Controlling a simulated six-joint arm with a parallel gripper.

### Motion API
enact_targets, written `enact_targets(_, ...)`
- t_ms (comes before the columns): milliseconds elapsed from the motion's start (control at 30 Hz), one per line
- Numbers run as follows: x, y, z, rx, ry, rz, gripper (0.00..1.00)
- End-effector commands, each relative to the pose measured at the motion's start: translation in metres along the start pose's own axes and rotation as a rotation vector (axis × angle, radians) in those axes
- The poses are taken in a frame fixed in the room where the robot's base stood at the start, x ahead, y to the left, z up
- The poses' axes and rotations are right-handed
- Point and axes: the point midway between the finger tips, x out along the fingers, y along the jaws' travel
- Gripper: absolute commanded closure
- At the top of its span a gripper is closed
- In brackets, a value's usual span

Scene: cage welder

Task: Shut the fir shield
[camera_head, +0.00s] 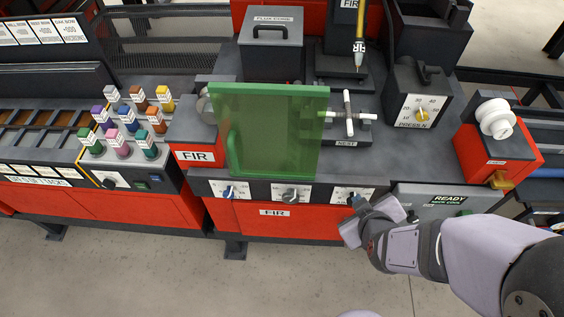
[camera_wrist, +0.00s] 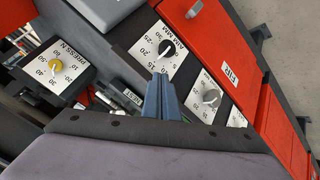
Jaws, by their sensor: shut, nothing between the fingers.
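The fir shield (camera_head: 285,125) is a translucent green panel at the FIR station in the head view. It stands in front of the left part of the nest area, with a green handle (camera_head: 232,155) near its left edge. A pale cross-shaped piece (camera_head: 348,128) at the nest shows past its right edge. I cannot tell how the shield is hinged. My gripper (camera_head: 354,201) is shut and empty, low and right of the shield, by the rightmost dial on the front panel.
Dials (camera_head: 290,194) line the front panel below the shield. A PRESS N dial box (camera_head: 421,110) stands right of the nest, and a torch (camera_head: 359,45) hangs above it. Coloured labelled pieces (camera_head: 128,122) stand on the left. A READY panel (camera_head: 449,200) is beside my arm.

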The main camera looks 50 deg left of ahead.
Motion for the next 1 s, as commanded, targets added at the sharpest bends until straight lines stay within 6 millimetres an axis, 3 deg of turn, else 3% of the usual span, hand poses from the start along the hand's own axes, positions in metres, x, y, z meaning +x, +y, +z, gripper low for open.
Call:
enact_targets(33,0.002,-0.021,-0.021,-0.101,0.061,0.003,1.0)
enact_targets(167,-0.004,-0.063,-0.072,-0.349,0.235,0.064,1.0)
enact_targets(400,-0.051,-0.15,-0.143,-0.757,0.553,0.234,1.0)
enact_targets(600,-0.102,-0.204,-0.169,-0.972,0.755,0.386,1.0)
enact_targets(700,-0.12,-0.219,-0.174,-1.028,0.815,0.44,1.0)
enact_targets(1000,-0.134,-0.229,-0.178,-1.066,0.862,0.488,1.0)
